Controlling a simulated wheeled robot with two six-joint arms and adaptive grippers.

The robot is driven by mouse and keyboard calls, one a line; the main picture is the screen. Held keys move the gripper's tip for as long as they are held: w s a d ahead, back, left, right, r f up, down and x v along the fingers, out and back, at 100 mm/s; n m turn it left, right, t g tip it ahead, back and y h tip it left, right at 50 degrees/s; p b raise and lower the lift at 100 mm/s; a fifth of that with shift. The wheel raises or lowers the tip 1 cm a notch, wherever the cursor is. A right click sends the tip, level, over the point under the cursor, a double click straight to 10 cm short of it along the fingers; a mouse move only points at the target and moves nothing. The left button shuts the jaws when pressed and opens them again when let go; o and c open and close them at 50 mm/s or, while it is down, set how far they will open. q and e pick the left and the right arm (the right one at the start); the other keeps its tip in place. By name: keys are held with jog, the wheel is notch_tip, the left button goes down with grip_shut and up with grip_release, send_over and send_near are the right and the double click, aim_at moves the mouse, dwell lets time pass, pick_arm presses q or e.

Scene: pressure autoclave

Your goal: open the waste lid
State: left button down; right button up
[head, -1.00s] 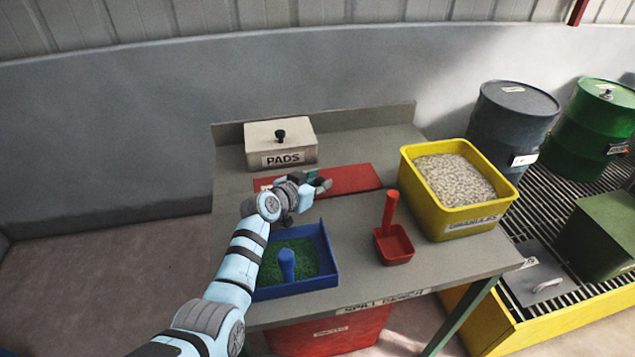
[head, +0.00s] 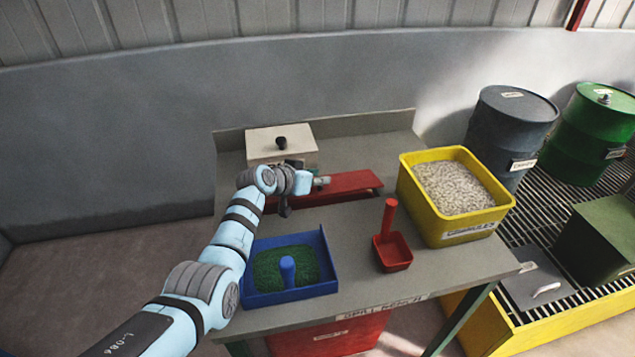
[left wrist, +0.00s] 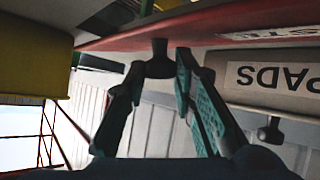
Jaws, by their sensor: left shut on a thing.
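The red waste lid (head: 352,181) lies at the back middle of the bench, in front of the PADS box (head: 290,153). It looks a little raised, with a dark red gap along its front edge. My left gripper (head: 320,182) is at the lid's left part and hides that part in the head view. In the left wrist view the gripper (left wrist: 166,72) is shut on a dark knob (left wrist: 159,62) on the red lid (left wrist: 200,32). The lid's lettering is partly cut off there. My right gripper is not in view.
On the bench (head: 350,232) are a blue tray (head: 325,262) with green material and a blue handle, a red scoop (head: 394,252), and a yellow granules bin (head: 466,226). A red waste bin (head: 330,335) is below. Drums (head: 512,125) stand at right.

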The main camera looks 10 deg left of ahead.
pick_arm(q)
jog(key=shift+w+a+r+b, duration=0.25)
jog(key=shift+w+r+b, duration=0.4)
jog(key=shift+r+b, duration=0.1)
jog(key=shift+w+a+r+b, duration=0.2)
jog(key=shift+w+r+b, duration=0.4)
jog(key=shift+b, duration=0.1)
jog(key=c, duration=1.8)
grip_release()
jog(key=o, duration=0.4)
jog(key=shift+w+a+f, duration=0.1)
jog(key=shift+a, duration=0.05)
jog(key=shift+s, duration=0.2)
jog(key=v, duration=1.1)
jog(key=shift+s+a, duration=0.2)
jog(key=shift+s, duration=0.05)
